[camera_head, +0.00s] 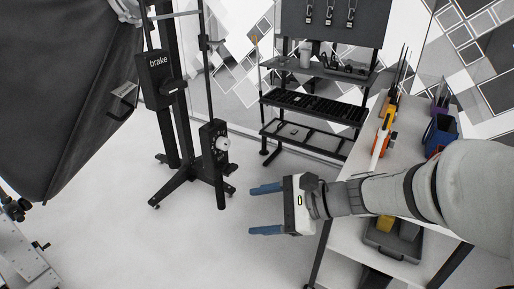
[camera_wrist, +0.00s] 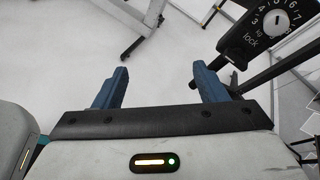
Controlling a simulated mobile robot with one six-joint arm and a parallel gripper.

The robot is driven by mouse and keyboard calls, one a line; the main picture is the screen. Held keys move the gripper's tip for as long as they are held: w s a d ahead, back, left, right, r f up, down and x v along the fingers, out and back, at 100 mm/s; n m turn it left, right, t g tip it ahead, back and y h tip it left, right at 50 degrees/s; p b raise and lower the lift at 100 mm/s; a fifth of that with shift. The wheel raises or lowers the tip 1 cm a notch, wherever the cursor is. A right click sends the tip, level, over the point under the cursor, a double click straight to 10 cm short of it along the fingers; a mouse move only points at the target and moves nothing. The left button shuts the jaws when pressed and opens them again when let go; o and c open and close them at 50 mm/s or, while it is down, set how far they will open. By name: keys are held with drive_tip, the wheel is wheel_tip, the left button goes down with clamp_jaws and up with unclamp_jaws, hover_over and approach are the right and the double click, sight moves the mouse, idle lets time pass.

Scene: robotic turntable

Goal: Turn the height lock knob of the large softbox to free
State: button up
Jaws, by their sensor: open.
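The large softbox (camera_head: 65,85) is a big dark panel at the left of the head view. To its right, a black box on a stand carries a round white knob (camera_head: 222,143). In the wrist view the white knob (camera_wrist: 277,25) shows at the upper right, on a black plate with numbers, "kg" and "lock". I cannot tell its pointer setting. My gripper (camera_head: 264,209) has two blue fingers, open and empty, in the head view right of and below the knob and apart from it. The fingers also show in the wrist view (camera_wrist: 160,80), left of the knob.
A black box marked "brake" (camera_head: 155,75) hangs on the stand left of the knob. A black wheeled stand base (camera_head: 180,183) rests on the floor. A dark shelf rack (camera_head: 310,105) stands behind. A white workbench (camera_head: 404,160) with tools is at right. The floor left of my gripper is clear.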

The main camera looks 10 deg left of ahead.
sight(234, 170)
drive_tip(key=w+a+f+m+t+y+b, duration=0.25)
drive_tip(key=w+m+t, duration=0.35)
drive_tip(key=w+m, duration=0.35)
drive_tip(key=shift+y, duration=0.45)
drive_tip(key=x, duration=0.5)
drive_tip(key=r+p+x, duration=0.1)
drive_tip(key=x, duration=0.1)
drive_tip(key=shift+w, duration=0.5)
drive_tip(key=shift+c, duration=0.5)
drive_tip(key=c, duration=0.9)
